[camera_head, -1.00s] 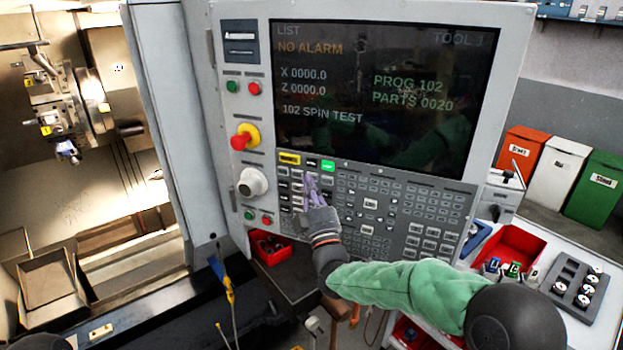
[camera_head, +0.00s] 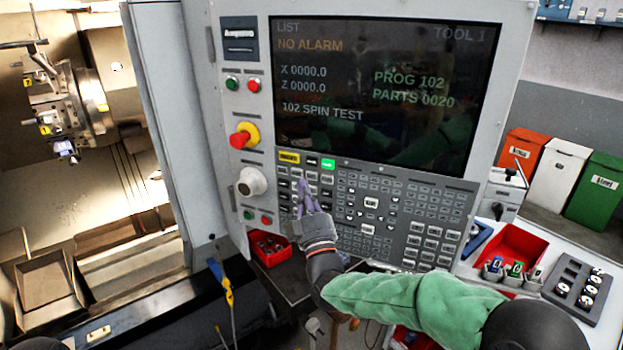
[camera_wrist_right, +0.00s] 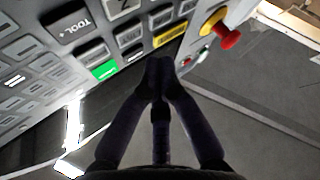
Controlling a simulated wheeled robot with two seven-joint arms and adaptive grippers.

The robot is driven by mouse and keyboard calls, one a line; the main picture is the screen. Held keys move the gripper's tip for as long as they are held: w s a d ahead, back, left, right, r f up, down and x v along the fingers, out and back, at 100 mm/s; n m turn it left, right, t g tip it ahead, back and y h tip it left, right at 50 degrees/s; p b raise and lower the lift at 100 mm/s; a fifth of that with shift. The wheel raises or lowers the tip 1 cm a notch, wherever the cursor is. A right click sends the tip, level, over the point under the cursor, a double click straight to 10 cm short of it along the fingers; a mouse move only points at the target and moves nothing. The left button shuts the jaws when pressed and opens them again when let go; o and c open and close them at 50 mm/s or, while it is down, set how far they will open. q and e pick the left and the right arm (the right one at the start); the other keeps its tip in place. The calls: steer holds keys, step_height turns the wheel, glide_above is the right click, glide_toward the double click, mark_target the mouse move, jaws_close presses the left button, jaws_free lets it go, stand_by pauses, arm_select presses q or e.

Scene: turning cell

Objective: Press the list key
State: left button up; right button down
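The control panel's keypad (camera_head: 385,215) fills the area below the screen (camera_head: 385,90), which reads LIST at its top left, with NO ALARM and PROG 102. I cannot read which key is the list key. Near the keypad's top left are a yellow key (camera_head: 289,157) and a lit green key (camera_head: 328,164). My right gripper (camera_head: 304,186) is in front of the left key columns, just below these keys. In the right wrist view its fingertips (camera_wrist_right: 160,66) are together with nothing between them. Whether they touch a key I cannot tell. My left gripper is not in view.
A red emergency knob (camera_head: 241,140) on a yellow ring and a round white dial (camera_head: 252,182) are left of the keys. A small red tray (camera_head: 270,262) sits below the panel. The open lathe is at left. A red bin (camera_head: 512,244) stands on the right-hand table.

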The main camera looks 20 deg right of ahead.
steer(key=s+a, duration=0.2)
steer(key=shift+s+b, duration=0.3)
steer(key=shift+f, duration=0.1)
stand_by(0.5)
step_height(320, 180, down, 40)
steer(key=s+a+m+g+y+b, duration=0.2)
steer(key=a+m+g+y, duration=0.1)
steer(key=g, duration=0.9)
steer(key=s+a+f+m+g+b, duration=0.1)
steer(key=s+f+m+g, duration=0.15)
steer(key=s+f, duration=0.5)
steer(key=s+a+f+m+g, duration=0.1)
steer(key=s+f+g, duration=0.35)
steer(key=f, duration=0.55)
steer(key=s+f+m+g+y, duration=0.1)
steer(key=s+f+g, duration=0.1)
steer(key=s, duration=0.5)
steer(key=s+a+f+m+g, duration=0.1)
steer(key=s+f+m+g, duration=0.1)
steer(key=s+f, duration=0.3)
steer(key=s+b, duration=0.1)
steer(key=s, duration=0.2)
steer(key=shift+s+a+f+y, duration=0.2)
steer(key=shift+a+y, duration=0.1)
steer(key=shift+y, duration=0.1)
